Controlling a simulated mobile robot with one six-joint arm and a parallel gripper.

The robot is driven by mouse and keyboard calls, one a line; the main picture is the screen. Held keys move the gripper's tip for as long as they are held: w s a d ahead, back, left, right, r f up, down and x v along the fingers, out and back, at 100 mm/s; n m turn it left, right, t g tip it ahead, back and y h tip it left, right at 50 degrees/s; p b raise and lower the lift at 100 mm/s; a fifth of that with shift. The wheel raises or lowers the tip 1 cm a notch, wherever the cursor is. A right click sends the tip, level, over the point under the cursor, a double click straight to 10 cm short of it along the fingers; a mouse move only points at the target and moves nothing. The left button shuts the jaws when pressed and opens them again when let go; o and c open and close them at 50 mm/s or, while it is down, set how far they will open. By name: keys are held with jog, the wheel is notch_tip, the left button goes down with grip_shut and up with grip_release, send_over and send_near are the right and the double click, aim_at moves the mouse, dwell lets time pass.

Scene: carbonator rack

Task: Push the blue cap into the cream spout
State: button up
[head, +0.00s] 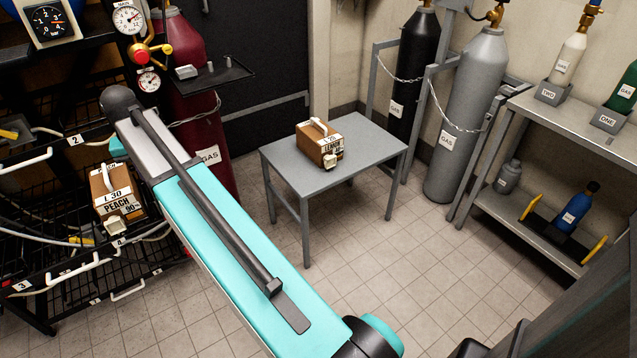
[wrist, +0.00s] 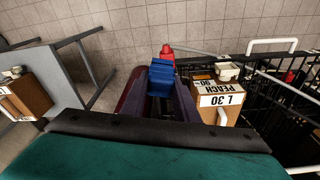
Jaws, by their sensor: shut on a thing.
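A brown box labelled L 30 PEACH (head: 113,195) sits on the wire rack at left, with a cream spout (head: 116,226) at its lower front. In the wrist view this box (wrist: 218,105) is right of my gripper, with its cream spout (wrist: 228,71) at the top. My gripper (wrist: 162,92) is shut on a blue piece, seemingly the blue cap (wrist: 162,76). The held blue piece is left of the peach box and apart from its spout in the picture. A red part (wrist: 166,52) shows just beyond it; I cannot tell whether they are joined. In the head view my arm hides my gripper.
A second brown box (head: 317,146) with a cream spout (head: 331,161) sits on the grey table (head: 371,150). The black wire rack (head: 62,262) has hoses and white handles. A dark red gas cylinder (head: 207,125) stands behind my arm. Tiled floor is clear around the table.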

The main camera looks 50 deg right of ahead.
jog(key=s+d+f+m+t+y+b, duration=0.1)
jog(key=s+d+f+m+y+b, duration=0.1)
jog(key=d+f+m, duration=0.55)
jog(key=s+d+f+m+y+b, duration=0.2)
jog(key=d+m, duration=0.2)
jog(key=d, duration=0.7)
jog(key=s+d+f+m+t+y+b, duration=0.1)
jog(key=s+d+f+m+y+b, duration=0.2)
jog(key=d+m, duration=0.45)
jog(key=s+d+f+m+t+h+b, duration=0.1)
jog(key=s+d+f+m+t+h, duration=0.2)
jog(key=s+d, duration=0.4)
jog(key=s+d+f+m+t+h+b, duration=0.1)
jog(key=s+d+f+m+t+h, duration=0.2)
jog(key=d, duration=0.9)
jog(key=s+d+f+m+t+h+b, duration=0.2)
jog(key=s+d+f+m+t+h, duration=0.1)
jog(key=s+d+f+m, duration=0.4)
jog(key=s+d+m+h, duration=0.1)
jog(key=s+d, duration=0.2)
jog(key=s, duration=0.2)
jog(key=shift+t, duration=0.3)
jog(key=shift+w+d+f, duration=0.1)
jog(key=shift+w, duration=0.15)
jog(key=w, duration=0.2)
jog(key=w+d+b, duration=0.1)
jog(key=w, duration=0.1)
jog(key=w+d, duration=0.1)
jog(key=w, duration=0.1)
jog(key=shift+b, duration=0.35)
